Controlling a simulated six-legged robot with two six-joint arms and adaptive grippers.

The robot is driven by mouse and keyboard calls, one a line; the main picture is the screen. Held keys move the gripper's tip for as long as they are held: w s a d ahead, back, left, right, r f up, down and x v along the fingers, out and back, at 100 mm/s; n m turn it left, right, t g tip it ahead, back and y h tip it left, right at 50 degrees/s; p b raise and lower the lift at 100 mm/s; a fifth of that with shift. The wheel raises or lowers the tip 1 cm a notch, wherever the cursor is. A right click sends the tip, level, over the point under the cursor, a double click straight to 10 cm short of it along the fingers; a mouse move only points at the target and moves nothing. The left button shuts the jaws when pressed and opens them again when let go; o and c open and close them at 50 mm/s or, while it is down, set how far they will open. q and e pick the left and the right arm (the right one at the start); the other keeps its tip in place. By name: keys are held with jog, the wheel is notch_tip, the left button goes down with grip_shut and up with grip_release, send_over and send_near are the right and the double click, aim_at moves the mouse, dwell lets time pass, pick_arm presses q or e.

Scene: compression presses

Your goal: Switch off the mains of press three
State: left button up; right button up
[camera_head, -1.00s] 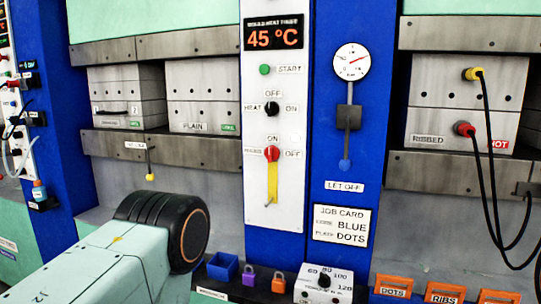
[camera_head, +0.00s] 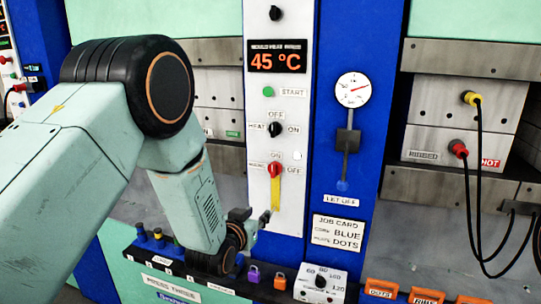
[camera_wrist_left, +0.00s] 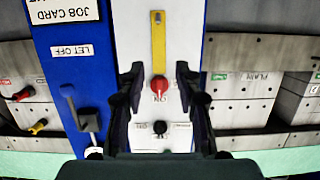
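The mains switch is a red knob (camera_head: 275,170) with a yellow strip hanging below it, on the white panel (camera_head: 291,215) of the press. ON is printed above the knob and OFF to its right; the knob appears upright, toward ON. In the left wrist view, which is upside down, the red knob (camera_wrist_left: 160,88) appears between the two dark fingers of my left gripper (camera_wrist_left: 160,72). The fingers are spread and nothing is held. In the head view my left gripper (camera_head: 264,218) is below the knob, in front of the panel's lower part. My right gripper is out of view.
A black HEAT knob (camera_head: 275,129) and green START button (camera_head: 268,91) are above the switch. A let-off lever (camera_head: 345,140) hangs on the blue column to the right. A shelf below holds a purple padlock (camera_head: 253,274), an orange padlock (camera_head: 280,281) and a dial box (camera_head: 320,284).

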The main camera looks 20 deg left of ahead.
aim_at(272, 169)
pick_arm(q)
jog(key=w+r+t, duration=0.3)
jog(key=w+r, duration=0.1)
jog(key=r, duration=0.3)
jog(key=shift+w+d+p, duration=0.15)
jog(key=shift+w+p, duration=0.05)
jog(key=shift+w, duration=1.7)
jog(key=shift+w+d+p, duration=0.1)
jog(key=shift+w+p, duration=0.05)
jog(key=shift+w, duration=1.75)
jog(key=shift+s+r, duration=0.1)
jog(key=shift+c, duration=0.3)
grip_shut()
